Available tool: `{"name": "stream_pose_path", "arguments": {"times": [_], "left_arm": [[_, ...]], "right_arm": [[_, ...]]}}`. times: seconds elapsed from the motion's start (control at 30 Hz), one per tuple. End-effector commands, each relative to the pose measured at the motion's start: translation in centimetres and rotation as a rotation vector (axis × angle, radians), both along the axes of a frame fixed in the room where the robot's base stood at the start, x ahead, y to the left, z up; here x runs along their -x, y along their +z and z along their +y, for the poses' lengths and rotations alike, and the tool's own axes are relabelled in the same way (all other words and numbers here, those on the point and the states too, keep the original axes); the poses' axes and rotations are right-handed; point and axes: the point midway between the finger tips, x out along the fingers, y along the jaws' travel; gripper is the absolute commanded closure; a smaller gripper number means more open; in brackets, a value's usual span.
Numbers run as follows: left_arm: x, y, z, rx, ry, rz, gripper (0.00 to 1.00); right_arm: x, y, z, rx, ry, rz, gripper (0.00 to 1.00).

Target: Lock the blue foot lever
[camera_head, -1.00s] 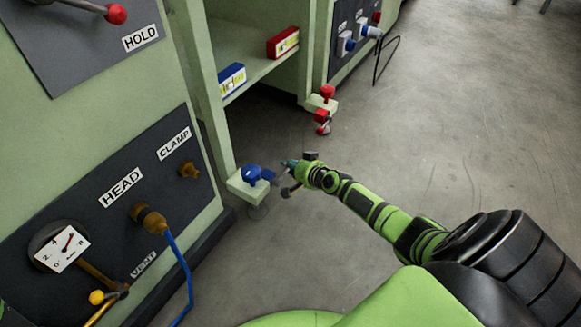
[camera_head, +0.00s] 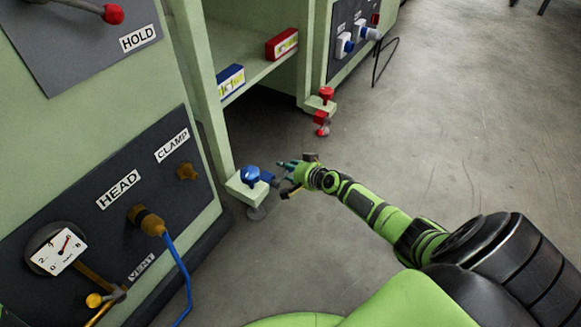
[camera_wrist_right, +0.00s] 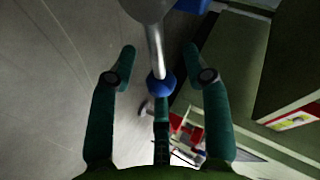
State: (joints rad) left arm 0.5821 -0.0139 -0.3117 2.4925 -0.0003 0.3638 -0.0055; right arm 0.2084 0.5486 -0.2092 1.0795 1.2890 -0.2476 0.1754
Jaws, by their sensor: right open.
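The blue foot lever (camera_head: 250,175) sits on the pale green foot block (camera_head: 245,190) at the near corner of the frame. A darker blue part (camera_head: 269,178) sticks out on its right side, towards my right gripper. My right gripper (camera_head: 284,178) is open, just right of the lever and low above the floor. In the right wrist view, a metal rod with a blue ball end (camera_wrist_right: 160,84) reaches down between the open fingers (camera_wrist_right: 160,52). Neither finger visibly closes on it. My left gripper is not in view.
A similar red foot lever (camera_head: 326,93) is on the farther foot. A blue box (camera_head: 231,80) and a red box (camera_head: 282,44) lie on the shelf. A panel with a gauge (camera_head: 58,250) and a blue cable (camera_head: 184,270) is at left. Floor at right is clear.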

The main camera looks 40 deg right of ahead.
Motion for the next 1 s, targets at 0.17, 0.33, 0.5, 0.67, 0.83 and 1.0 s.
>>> {"name": "stream_pose_path", "arguments": {"times": [0.17,0.33,0.5,0.67,0.83,1.0], "left_arm": [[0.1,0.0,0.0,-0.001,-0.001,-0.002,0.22],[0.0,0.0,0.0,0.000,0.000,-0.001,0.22],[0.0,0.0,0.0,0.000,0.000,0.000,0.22],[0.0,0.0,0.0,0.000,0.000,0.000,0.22],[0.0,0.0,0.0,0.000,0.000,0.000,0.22],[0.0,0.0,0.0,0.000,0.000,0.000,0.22]], "right_arm": [[0.6,0.2,-0.1,0.001,0.002,0.000,0.52],[2.4,1.1,-0.2,0.004,0.004,0.001,0.52],[4.9,2.5,-0.3,-0.001,0.002,0.000,0.52],[7.4,3.9,-0.6,0.000,0.001,0.002,0.52],[9.4,5.1,-0.7,-0.001,0.001,0.001,0.52],[10.3,5.7,-0.8,0.000,0.001,0.001,0.52]]}}
